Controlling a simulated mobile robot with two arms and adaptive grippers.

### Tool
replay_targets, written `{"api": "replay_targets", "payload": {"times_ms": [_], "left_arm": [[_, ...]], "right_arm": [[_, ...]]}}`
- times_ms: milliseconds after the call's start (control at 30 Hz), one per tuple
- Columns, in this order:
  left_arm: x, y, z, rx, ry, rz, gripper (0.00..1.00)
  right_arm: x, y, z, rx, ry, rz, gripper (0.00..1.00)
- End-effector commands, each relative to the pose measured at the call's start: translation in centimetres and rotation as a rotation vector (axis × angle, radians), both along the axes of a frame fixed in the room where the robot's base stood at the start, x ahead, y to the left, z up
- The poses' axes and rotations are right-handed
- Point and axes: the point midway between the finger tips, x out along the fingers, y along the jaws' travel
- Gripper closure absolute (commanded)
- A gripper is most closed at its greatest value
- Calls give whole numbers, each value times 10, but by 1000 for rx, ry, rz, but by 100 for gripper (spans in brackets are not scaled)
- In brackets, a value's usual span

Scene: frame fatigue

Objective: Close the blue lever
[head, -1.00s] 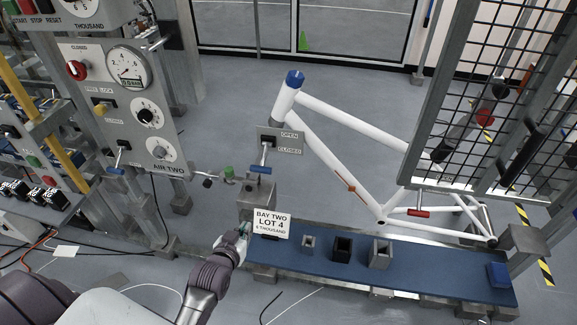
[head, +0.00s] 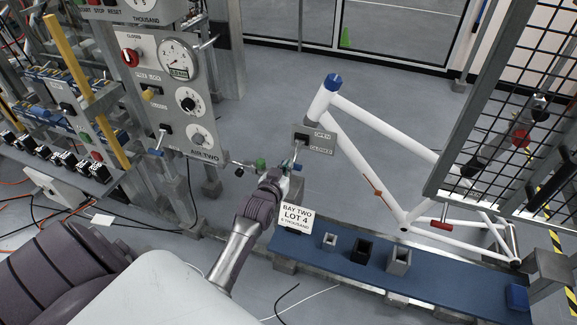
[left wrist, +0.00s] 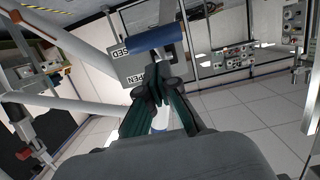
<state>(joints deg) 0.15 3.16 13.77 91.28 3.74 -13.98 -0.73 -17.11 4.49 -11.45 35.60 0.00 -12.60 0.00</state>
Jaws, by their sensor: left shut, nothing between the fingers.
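The lever with the blue handle (head: 297,167) hangs from a grey plate (head: 314,140) marked OPEN above and CLOSED below. In the left wrist view the blue handle (left wrist: 153,40) crosses in front of the plate, just beyond my fingertips. My left gripper (head: 284,172) is beside the handle in the head view and partly covers the lever's surroundings. In the left wrist view my left gripper (left wrist: 156,72) is shut and empty. I cannot tell whether its tips touch the handle. My right gripper is not in view.
A second blue-handled lever (head: 156,152) is on the AIR TWO panel (head: 188,75) at left. A white bicycle frame (head: 365,170) stands behind the blue bench (head: 345,263), which bears several small blocks and a LOT 4 sign (head: 296,216). A mesh guard (head: 500,110) stands at right.

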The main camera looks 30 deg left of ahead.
Motion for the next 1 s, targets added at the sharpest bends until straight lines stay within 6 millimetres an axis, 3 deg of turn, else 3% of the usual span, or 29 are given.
{"api": "replay_targets", "payload": {"times_ms": [200,633,833,1000], "left_arm": [[11,3,-14,1,-3,-1,100],[12,3,-19,1,-3,0,100],[16,4,-43,2,-3,0,100],[17,4,-42,1,-3,0,100]], "right_arm": [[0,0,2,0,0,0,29],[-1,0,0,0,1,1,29],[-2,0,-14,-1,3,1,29],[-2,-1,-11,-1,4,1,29]]}}
